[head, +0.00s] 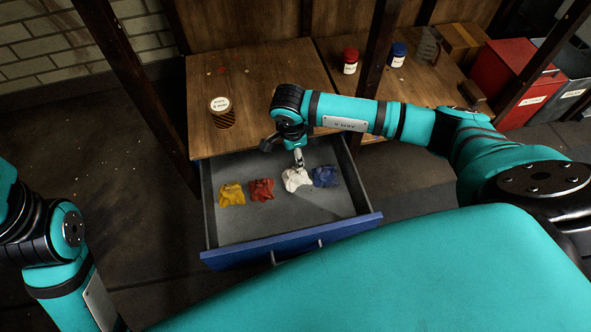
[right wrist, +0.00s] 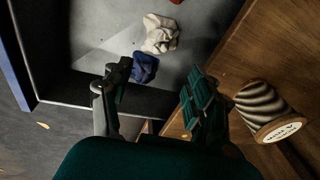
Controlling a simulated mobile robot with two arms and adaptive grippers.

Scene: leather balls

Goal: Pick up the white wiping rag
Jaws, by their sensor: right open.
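The white rag (head: 297,180) lies crumpled in the open drawer (head: 285,218), between a red rag (head: 262,189) and a blue rag (head: 325,177). My right gripper (head: 299,160) is just above and behind the white rag in the head view, partly hidden by its arm. In the right wrist view, my right gripper (right wrist: 152,88) is open and empty. There the white rag (right wrist: 161,34) lies beyond the fingertips, and the blue rag (right wrist: 145,67) is nearer, between the fingers' lines. My left arm shows at the left of the head view, but its gripper is out of sight.
A yellow rag (head: 232,194) lies at the drawer's left. Red (head: 350,61) and blue (head: 397,54) jars stand farther right.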

